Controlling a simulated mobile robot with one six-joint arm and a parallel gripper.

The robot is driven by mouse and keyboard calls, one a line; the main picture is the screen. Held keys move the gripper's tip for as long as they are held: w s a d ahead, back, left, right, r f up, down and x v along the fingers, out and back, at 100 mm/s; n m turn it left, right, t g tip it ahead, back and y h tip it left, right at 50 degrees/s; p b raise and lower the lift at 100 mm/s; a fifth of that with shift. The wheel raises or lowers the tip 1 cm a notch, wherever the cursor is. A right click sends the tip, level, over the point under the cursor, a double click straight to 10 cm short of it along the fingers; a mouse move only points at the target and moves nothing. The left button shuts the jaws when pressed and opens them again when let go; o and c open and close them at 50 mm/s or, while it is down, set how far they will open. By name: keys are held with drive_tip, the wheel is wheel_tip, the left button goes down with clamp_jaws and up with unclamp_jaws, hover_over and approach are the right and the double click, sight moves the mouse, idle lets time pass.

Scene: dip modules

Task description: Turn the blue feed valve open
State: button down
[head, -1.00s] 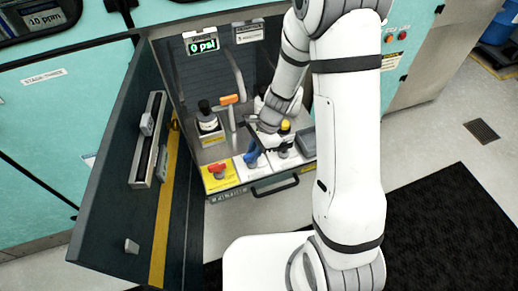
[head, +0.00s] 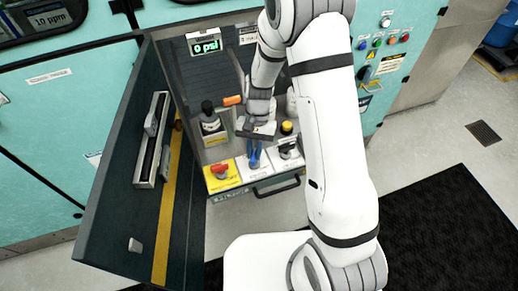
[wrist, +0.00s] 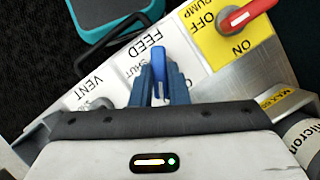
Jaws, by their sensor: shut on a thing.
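The blue feed valve (head: 254,161) sits on the middle white plate of a low panel inside the open cabinet. In the wrist view its blue handle (wrist: 158,62) stands between the two blue-grey fingers of my gripper (wrist: 161,80). The gripper is shut on the handle; it also shows in the head view (head: 255,151), reaching down from above. The plate reads FEED, with SHUT to the left of the handle in the wrist view. The rest of the plate's markings and the valve's base are hidden by the fingers.
A red pump handle (head: 219,169) on a yellow plate is left of the feed valve. The vent plate (head: 289,159) is on its right. Bottles, an orange handle (head: 232,100) and a 0 psi display (head: 206,46) are behind. The cabinet door (head: 118,190) stands open at left.

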drive_tip(key=n+h, duration=0.1)
drive_tip(key=n, duration=0.2)
drive_tip(key=n+h, duration=0.1)
drive_tip(key=n, duration=0.1)
drive_tip(key=shift+a+n, duration=0.2)
drive_tip(key=shift+n, duration=0.2)
drive_tip(key=shift+h, duration=0.3)
drive_tip(key=c, duration=1.4)
unclamp_jaws()
drive_tip(key=d+v, duration=0.1)
drive_tip(key=v, duration=0.6)
drive_tip(key=shift+a+r, duration=0.35)
drive_tip(key=shift+a, duration=0.15)
drive_tip(key=shift+w, duration=0.1)
